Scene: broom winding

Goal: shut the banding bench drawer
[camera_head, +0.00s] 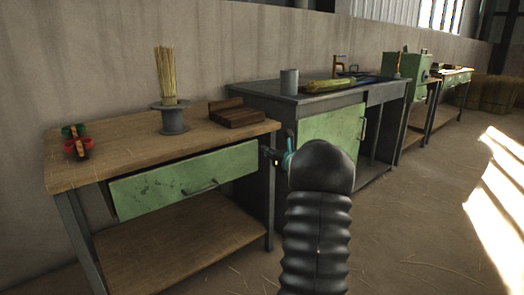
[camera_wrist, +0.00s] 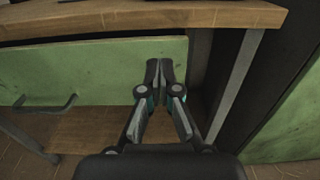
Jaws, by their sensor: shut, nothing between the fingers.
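The banding bench (camera_head: 95,163) stands at the left with a wooden top. Its green drawer (camera_head: 160,190) sticks out a little below the top, with a dark gap above its front and a dark bar handle (camera_head: 201,187). In the wrist view the drawer front (camera_wrist: 105,68) spans the left and middle, with the handle (camera_wrist: 45,105) at far left. My gripper (camera_wrist: 160,66) is shut and empty, its fingertips in front of the drawer front near its right end. I cannot tell whether they touch it. In the head view my gripper (camera_head: 270,155) is partly hidden by my arm.
On the bench top are a spool stand with straw (camera_head: 172,115), a dark wooden block (camera_head: 237,113) and small red and green items (camera_head: 75,140). A grey bench with a green door (camera_head: 335,135) stands to the right. The floor at right is clear.

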